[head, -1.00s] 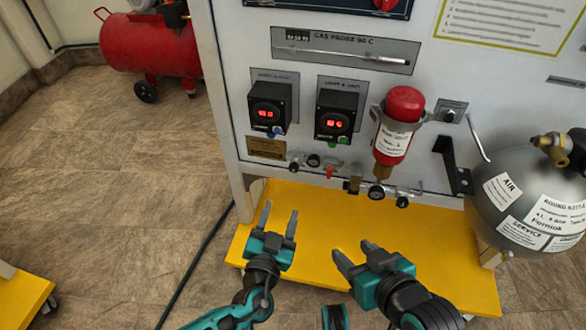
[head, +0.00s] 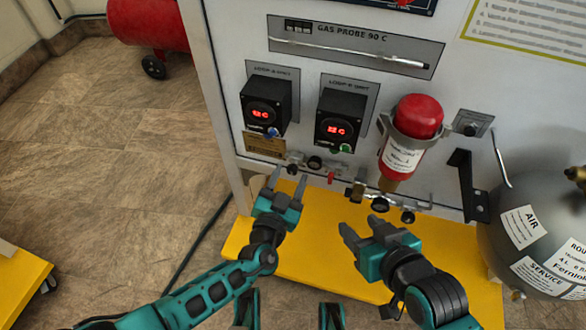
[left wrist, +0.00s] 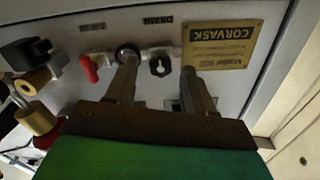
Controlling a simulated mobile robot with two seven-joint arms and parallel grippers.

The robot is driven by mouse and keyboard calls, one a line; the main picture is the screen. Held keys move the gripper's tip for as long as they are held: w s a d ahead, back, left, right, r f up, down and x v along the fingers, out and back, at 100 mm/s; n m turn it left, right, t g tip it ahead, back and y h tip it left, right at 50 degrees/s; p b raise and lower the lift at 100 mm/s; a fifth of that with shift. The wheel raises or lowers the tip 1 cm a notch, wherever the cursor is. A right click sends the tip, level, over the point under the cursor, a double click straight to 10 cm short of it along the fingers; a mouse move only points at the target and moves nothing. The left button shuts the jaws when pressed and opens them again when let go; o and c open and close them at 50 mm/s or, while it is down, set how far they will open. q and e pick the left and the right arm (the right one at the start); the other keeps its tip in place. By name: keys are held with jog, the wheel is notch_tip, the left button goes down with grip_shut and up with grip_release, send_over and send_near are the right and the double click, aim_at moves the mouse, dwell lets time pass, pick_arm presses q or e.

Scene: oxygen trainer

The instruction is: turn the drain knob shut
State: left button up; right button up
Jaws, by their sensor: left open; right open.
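A small black knob (left wrist: 160,66) on a metal fitting shows in the left wrist view, near a label that seems to read DRAIN (left wrist: 157,20); it also shows low on the panel in the head view (head: 293,169). A round black knob (left wrist: 128,52) sits beside it, partly behind a finger. I cannot tell for certain which one the label marks. My left gripper (head: 287,178) is open below the fittings, the first knob appearing between its fingers; contact is not clear. My right gripper (head: 359,226) is open and empty over the yellow base.
A red-handled valve (left wrist: 88,68) and brass fittings (left wrist: 36,115) are close by the knobs. A red-topped cylinder (head: 413,118) and a grey bottle (head: 490,215) stand to the right. The yellow base (head: 310,260) lies below.

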pick_arm(q)
jog(key=shift+w+d, duration=0.1)
jog(key=shift+w, duration=0.25)
grip_shut()
dwell(0.4)
